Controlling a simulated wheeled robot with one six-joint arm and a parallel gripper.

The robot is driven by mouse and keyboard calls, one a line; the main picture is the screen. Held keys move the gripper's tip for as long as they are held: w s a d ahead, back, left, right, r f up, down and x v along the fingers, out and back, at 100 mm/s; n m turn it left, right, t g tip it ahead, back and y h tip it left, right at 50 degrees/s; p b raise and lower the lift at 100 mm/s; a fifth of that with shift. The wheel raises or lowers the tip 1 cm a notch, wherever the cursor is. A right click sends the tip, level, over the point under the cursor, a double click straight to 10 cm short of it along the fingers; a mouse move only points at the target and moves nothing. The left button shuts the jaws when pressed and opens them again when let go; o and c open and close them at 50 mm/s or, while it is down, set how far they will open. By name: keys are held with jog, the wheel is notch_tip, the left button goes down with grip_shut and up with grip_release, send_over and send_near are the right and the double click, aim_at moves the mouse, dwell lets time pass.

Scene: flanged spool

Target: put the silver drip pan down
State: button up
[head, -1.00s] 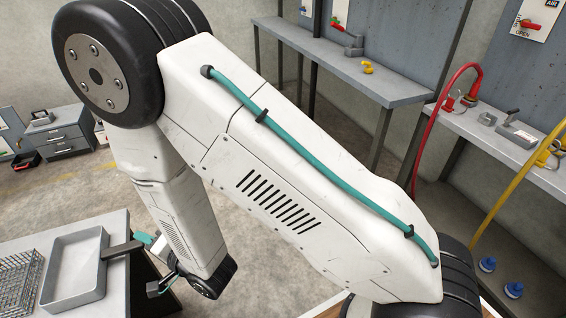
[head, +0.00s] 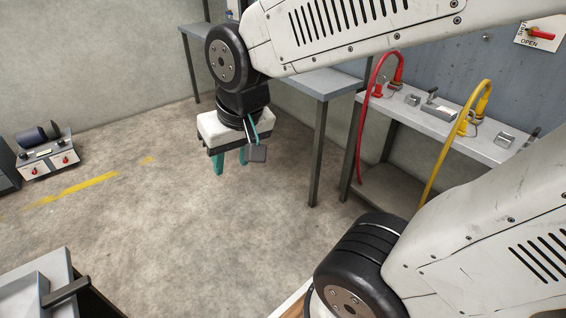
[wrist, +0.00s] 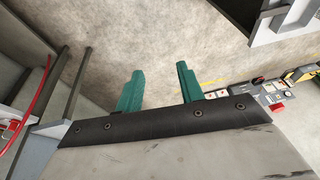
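The silver drip pan (head: 22,300) rests on the table at the lower left of the head view, partly cut off by the frame edge. Its dark handle (head: 66,291) points right, past the table's edge. My gripper (head: 231,168) hangs over bare floor, well away to the right of the pan, with its teal fingers pointing down. The wrist view shows the same fingers (wrist: 160,68) apart with nothing between them.
A grey bench (head: 330,84) stands behind and right of my gripper. A second bench (head: 480,146) carries red and yellow hoses. A control box (head: 47,158) stands at far left. The floor between is clear.

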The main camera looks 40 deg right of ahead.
jog(key=s+d+r+n+g, duration=0.1)
jog(key=s+d+r+g, duration=0.1)
jog(key=s, duration=0.8)
jog(key=shift+s+d+r+h, duration=0.15)
jog(key=shift+d+r+h, duration=0.2)
jog(key=shift+d, duration=0.4)
